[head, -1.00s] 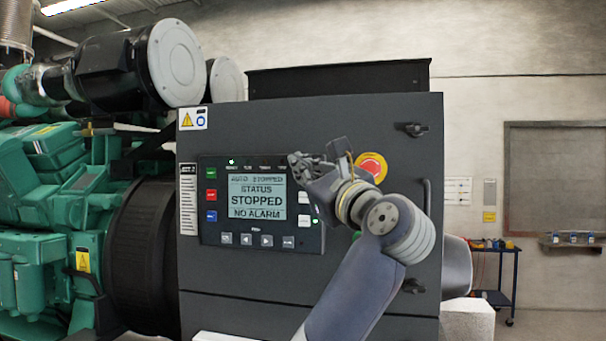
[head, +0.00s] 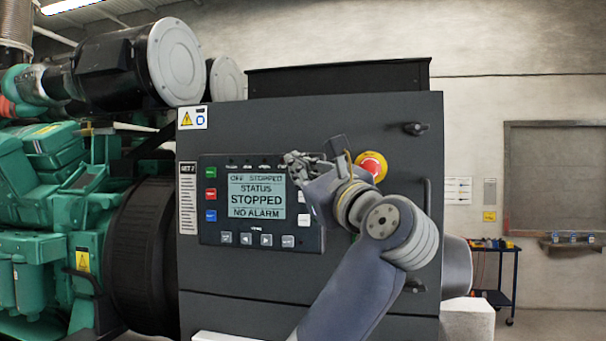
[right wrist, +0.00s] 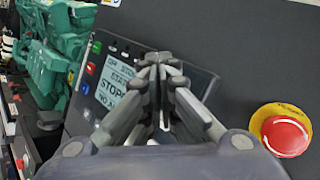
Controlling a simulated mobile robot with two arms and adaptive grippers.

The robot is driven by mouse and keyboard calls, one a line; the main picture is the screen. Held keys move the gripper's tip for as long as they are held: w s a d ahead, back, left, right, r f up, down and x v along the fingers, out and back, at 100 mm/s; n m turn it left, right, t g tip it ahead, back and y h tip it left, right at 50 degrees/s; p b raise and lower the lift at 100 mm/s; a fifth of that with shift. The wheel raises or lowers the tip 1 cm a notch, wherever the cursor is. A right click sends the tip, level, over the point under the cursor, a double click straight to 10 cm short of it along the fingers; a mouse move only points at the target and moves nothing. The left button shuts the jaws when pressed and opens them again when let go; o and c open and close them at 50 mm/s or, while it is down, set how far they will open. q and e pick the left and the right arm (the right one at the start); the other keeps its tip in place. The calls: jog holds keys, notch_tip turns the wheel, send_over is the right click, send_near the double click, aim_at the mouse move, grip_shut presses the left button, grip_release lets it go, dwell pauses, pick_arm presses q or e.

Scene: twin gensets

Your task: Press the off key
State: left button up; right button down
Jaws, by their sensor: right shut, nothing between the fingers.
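The control panel (head: 262,253) is on the dark cabinet door. Its screen (head: 256,196) reads "OFF STOPPED", "STATUS", "STOPPED", "NO ALARM". A column of keys runs down the right of the screen; one white lower key (head: 304,220) shows, and the upper part is covered by my right gripper (head: 291,161). Key labels are too small to read, so I cannot tell the off key by its label. My right gripper is shut and empty, its tips at the panel's upper right; contact is hidden. In the right wrist view the shut fingers (right wrist: 160,62) lie over the panel. My left gripper is not in view.
A red emergency stop button (head: 372,165) on a yellow ring is close to my right wrist. A door handle (head: 426,196) stands at the right. The green engine (head: 40,210) fills the left. A blue cart (head: 495,270) is at the back right.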

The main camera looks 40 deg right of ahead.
jog(key=shift+s+a, duration=0.95)
jog(key=shift+a, duration=0.2)
jog(key=shift+s+a, duration=0.95)
jog(key=shift+a, duration=0.15)
